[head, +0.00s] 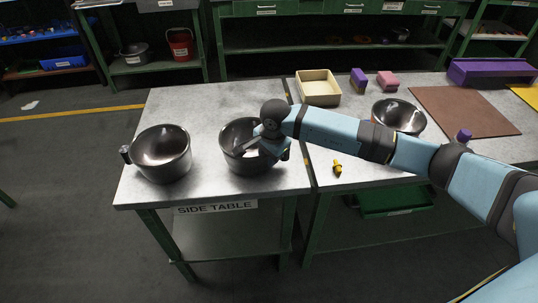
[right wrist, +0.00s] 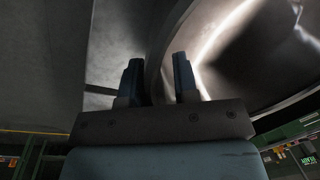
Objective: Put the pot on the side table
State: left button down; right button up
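The side table (head: 215,180) is the grey-topped table with a "SIDE TABLE" label on its front. A dark metal pot (head: 236,163) stands on its right half, and its curved wall and rim fill the upper right of the right wrist view (right wrist: 230,75). My right gripper (head: 252,146) reaches down to this pot. In the wrist view its two fingers (right wrist: 158,82) are apart, with the rim between them and a gap visible. A second dark pot (head: 162,156) stands on the table's left half. My left gripper is not in view.
The workbench to the right holds a third pot (head: 398,116), a cream tray (head: 318,88), purple and pink blocks (head: 387,81), a small yellow item (head: 337,167) and a brown mat (head: 465,108). My right arm crosses above this bench. The side table's back left is clear.

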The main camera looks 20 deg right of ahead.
jog(key=shift+o, duration=0.8)
jog(key=shift+r, duration=0.15)
